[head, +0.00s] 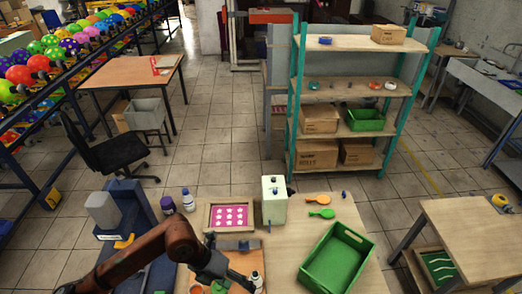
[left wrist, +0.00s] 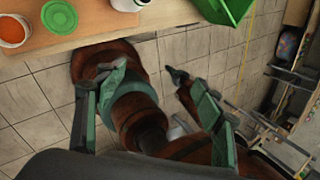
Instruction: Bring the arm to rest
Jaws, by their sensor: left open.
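My left arm reaches in from the lower left of the head view, a reddish-brown link over the front of the work table (head: 285,225). My left gripper (head: 244,283) is low over the table's front edge, partly cut off by the bottom of the picture. In the left wrist view the left gripper (left wrist: 148,76) has its two greenish fingers spread apart with nothing between them. Brown links of my own body and floor tiles show behind the fingers. My right gripper does not show in either view.
A green crate (head: 337,257) stands at the table's right. A framed pink panel with white stars (head: 230,217), a pale box-shaped device (head: 275,200) and green and orange paddles (head: 321,213) lie behind the gripper. A white bottle (head: 257,281) stands close to the gripper. Teal-framed shelves (head: 350,94) stand beyond.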

